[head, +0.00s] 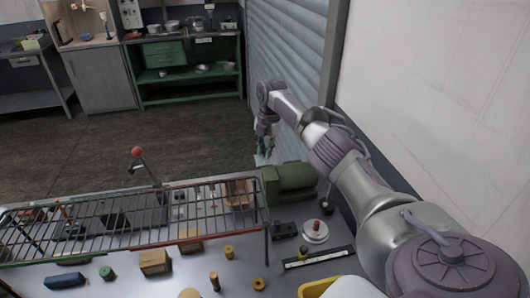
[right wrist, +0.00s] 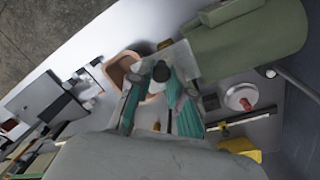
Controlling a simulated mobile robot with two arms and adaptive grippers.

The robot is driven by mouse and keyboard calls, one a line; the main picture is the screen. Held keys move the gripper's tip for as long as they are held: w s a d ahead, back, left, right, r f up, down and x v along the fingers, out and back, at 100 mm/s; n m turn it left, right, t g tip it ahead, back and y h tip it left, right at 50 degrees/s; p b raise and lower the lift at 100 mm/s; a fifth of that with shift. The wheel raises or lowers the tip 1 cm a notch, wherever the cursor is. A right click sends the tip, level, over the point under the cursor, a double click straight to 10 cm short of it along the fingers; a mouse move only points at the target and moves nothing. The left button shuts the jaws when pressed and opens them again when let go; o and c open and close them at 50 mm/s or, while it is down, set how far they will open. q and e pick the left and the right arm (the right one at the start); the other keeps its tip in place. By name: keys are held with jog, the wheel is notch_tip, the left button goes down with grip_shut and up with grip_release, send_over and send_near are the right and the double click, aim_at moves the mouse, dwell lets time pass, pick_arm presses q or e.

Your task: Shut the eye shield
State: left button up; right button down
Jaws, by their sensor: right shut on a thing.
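The eye shield (right wrist: 183,55) is a clear, pale plate beside the green machine (right wrist: 250,45) in the right wrist view. A dark round knob (right wrist: 161,72) shows against it. My right gripper (right wrist: 158,95) has teal fingers at the plate and is shut on the eye shield; the exact contact is hard to make out. In the head view my right gripper (head: 264,142) reaches down just beyond the green machine (head: 291,181), with a pale edge of the eye shield (head: 262,159) below its fingers. My left gripper is not in view.
A wire rack (head: 110,222) stands over the bench, left of the machine. A copper-coloured container (head: 238,193), a white disc with a red knob (head: 315,231) and several small blocks are on the bench. A shutter (head: 285,60) and wall are close on the right.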

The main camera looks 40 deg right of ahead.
dwell(0.3)
jog(key=c, duration=1.1)
grip_release()
jog(key=shift+d+f, duration=0.15)
jog(key=shift+o, duration=0.2)
notch_tip(320, 180, up, 12)
jog(key=shift+s+d, duration=0.35)
jog(key=shift+s, duration=0.05)
